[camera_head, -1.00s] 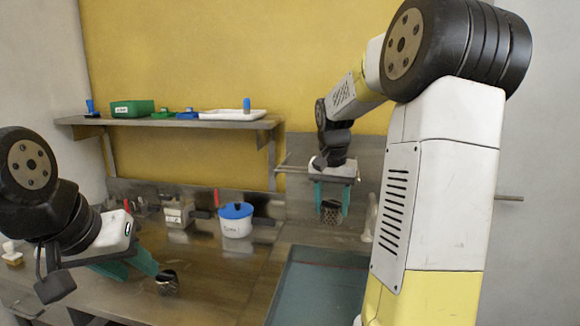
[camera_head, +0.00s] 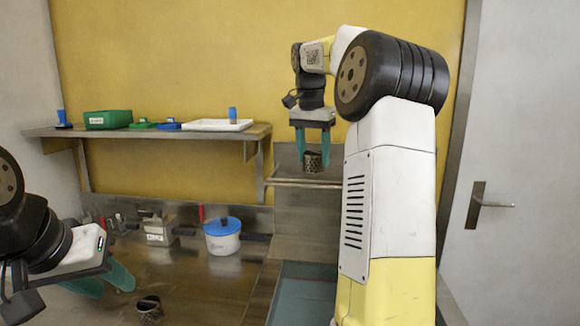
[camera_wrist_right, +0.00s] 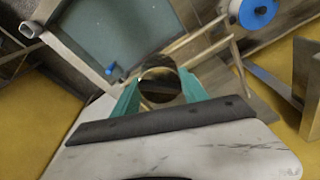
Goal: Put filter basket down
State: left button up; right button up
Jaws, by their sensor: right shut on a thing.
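The filter basket (camera_head: 313,162), a small dark perforated metal cylinder, hangs between the teal fingers of my right gripper (camera_head: 312,152), which is shut on it. They are raised in front of the wall rail (camera_head: 305,183), clear of any surface. In the right wrist view the basket (camera_wrist_right: 160,84) shows as a round ring between the fingertips. My left gripper (camera_head: 116,289) is open and empty, low over the counter at the left. A similar small dark metal cylinder (camera_head: 149,310) stands on the counter just beyond its fingertips.
A steel shelf (camera_head: 100,134) on the wall holds a green box (camera_head: 108,119) and a white tray (camera_head: 217,125). A blue-lidded white pot (camera_head: 222,243) and a metal box (camera_head: 157,232) stand at the counter's back. A sink (camera_head: 300,296) lies below the basket.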

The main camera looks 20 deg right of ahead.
aim_at(309, 165)
jog(key=shift+w+a+f, duration=0.1)
jog(key=shift+w+a, duration=0.05)
jog(key=shift+w, duration=1.1)
jog(key=shift+w+f, duration=0.15)
jog(key=shift+f, duration=1.6)
jog(key=o, duration=1.5)
jog(key=shift+f, duration=0.15)
